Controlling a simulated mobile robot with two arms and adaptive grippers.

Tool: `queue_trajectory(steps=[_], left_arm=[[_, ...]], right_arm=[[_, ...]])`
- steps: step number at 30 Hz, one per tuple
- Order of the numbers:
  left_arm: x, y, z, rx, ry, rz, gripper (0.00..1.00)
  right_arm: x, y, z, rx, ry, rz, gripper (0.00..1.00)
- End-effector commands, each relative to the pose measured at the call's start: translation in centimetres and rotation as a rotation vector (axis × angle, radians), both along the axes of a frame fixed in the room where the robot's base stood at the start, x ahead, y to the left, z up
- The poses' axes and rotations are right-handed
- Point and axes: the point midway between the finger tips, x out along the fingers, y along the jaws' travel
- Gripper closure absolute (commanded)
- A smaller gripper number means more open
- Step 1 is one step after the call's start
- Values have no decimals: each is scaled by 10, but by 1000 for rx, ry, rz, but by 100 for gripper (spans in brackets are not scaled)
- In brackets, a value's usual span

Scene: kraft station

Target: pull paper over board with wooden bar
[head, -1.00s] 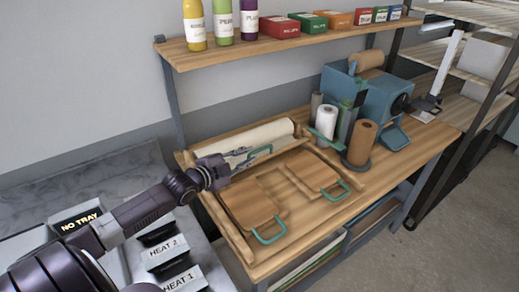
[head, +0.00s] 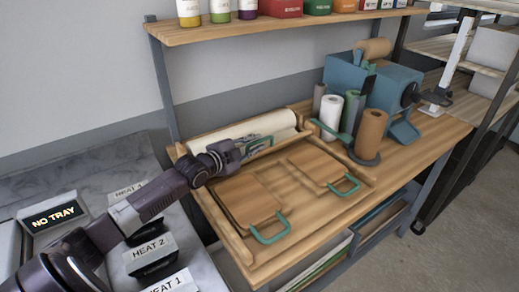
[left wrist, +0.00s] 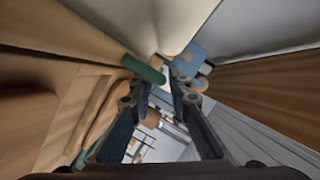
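The white paper roll (head: 225,137) lies at the back left of the wooden bench, along the wall. A wooden bar (head: 288,141) runs along its front, with a teal handle (left wrist: 143,68). Two brown boards, a left one (head: 247,200) and a right one (head: 317,165), lie flat on the bench in front, each with a teal handle loop. My left gripper (head: 259,146) is at the bar's handle and partly hides it. In the left wrist view its fingers (left wrist: 160,85) stand apart, with the handle by the left fingertip. I cannot tell whether they touch. My right gripper is out of view.
A blue machine (head: 365,88) and upright rolls, including a brown one (head: 370,132), stand at the right. A shelf (head: 290,24) with bottles and boxes is above. A grey counter with heat labels and a no-tray sign (head: 54,213) is at left.

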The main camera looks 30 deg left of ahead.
Motion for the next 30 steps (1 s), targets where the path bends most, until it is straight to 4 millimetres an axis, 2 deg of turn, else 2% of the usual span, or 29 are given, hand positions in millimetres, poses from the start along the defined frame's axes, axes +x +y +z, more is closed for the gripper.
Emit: queue_trajectory(steps=[1, 6, 18, 23, 30], left_arm=[[6, 0, -5, 0, -3, 2, 83], [19, -1, -6, -1, -2, 1, 83], [23, -2, -5, 0, 1, 0, 83], [23, -2, -5, 0, 1, 0, 99], [23, -2, -5, 1, 1, 0, 100]], right_arm=[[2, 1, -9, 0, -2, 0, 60], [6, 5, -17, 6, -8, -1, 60], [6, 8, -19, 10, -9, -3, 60], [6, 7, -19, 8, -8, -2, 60], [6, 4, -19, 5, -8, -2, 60]])
